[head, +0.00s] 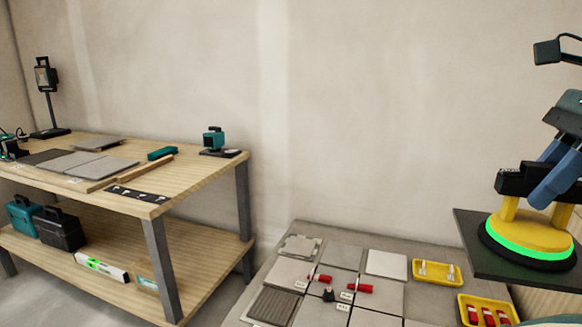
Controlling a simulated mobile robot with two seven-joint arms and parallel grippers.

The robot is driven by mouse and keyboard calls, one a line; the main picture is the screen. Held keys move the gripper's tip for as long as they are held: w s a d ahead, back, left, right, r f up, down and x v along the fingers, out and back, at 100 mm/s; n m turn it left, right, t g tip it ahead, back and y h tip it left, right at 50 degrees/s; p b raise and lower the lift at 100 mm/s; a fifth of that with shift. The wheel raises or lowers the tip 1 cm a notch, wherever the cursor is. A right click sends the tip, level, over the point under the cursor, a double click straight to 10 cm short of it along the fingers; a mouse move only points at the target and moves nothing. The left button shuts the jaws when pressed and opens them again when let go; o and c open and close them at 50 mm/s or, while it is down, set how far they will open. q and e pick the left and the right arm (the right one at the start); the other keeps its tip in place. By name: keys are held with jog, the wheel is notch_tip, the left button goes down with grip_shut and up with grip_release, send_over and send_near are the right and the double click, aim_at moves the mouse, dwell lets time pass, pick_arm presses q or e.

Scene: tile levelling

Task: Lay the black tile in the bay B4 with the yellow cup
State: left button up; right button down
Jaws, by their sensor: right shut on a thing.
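My right gripper (535,186) is shut on the handle of the yellow cup (530,232) at the right edge. The cup has a glowing green ring and a black rim. The black tile (474,259) is flat against the cup's underside, held up above the low grey platform (409,247). A bay with a ridged grey bed (273,306) lies at the platform's front left; I cannot read the small bay labels, so I cannot tell which is B4. My left gripper is not in view.
Grey tiles, a white tile (386,263) and red clips (359,288) lie on the platform. Yellow trays (437,272) with small parts stand at its right. A wooden workbench (215,160) with tools stands at the left. The air between bench and held tile is clear.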

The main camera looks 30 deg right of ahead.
jog(key=shift+s+d+b, duration=0.4)
jog(key=shift+s+d, duration=0.2)
jog(key=shift+s, duration=0.25)
jog(key=shift+s+d+b, duration=0.45)
jog(key=shift+s+d, duration=0.35)
jog(key=shift+s, duration=0.25)
jog(key=shift+s+d+b, duration=0.35)
jog(key=shift+s+d, duration=0.4)
jog(key=shift+s, duration=0.3)
pick_arm(q)
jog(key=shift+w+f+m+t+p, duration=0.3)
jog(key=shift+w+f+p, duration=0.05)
jog(key=shift+p, duration=0.05)
pick_arm(e)
jog(key=shift+s+d, duration=0.75)
jog(key=shift+s, duration=0.3)
jog(key=shift+s+d, duration=0.75)
jog(key=shift+s, duration=0.25)
